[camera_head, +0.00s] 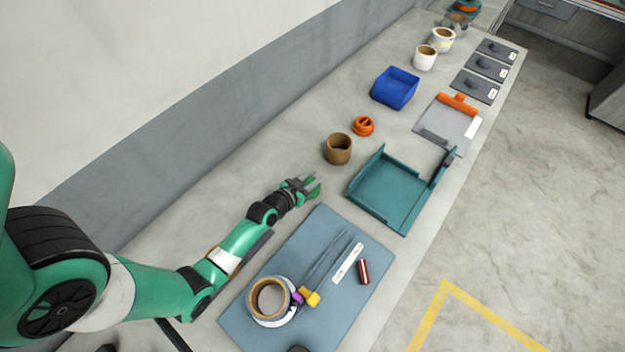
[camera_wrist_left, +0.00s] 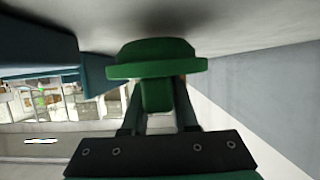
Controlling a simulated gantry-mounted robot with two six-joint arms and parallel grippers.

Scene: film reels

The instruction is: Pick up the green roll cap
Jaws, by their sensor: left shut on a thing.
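The green roll cap (camera_wrist_left: 155,62) fills the upper middle of the left wrist view, with its wide disc away from me and its narrower stem between the fingers. My left gripper (camera_wrist_left: 158,112) is shut on that stem. In the head view the left gripper (camera_head: 308,185) is over the worktop, between the blue-grey mat and the brown roll. The green cap (camera_head: 314,188) shows there only as a small green patch at the fingertips. I cannot tell whether the cap touches the worktop. My right gripper is not in view.
A teal tray (camera_head: 384,190) lies right of the gripper, and a brown roll (camera_head: 338,149) and orange cap (camera_head: 363,126) stand beyond it. The mat (camera_head: 309,244) holds another roll (camera_head: 269,298) and small tools. Bare worktop lies left of the brown roll.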

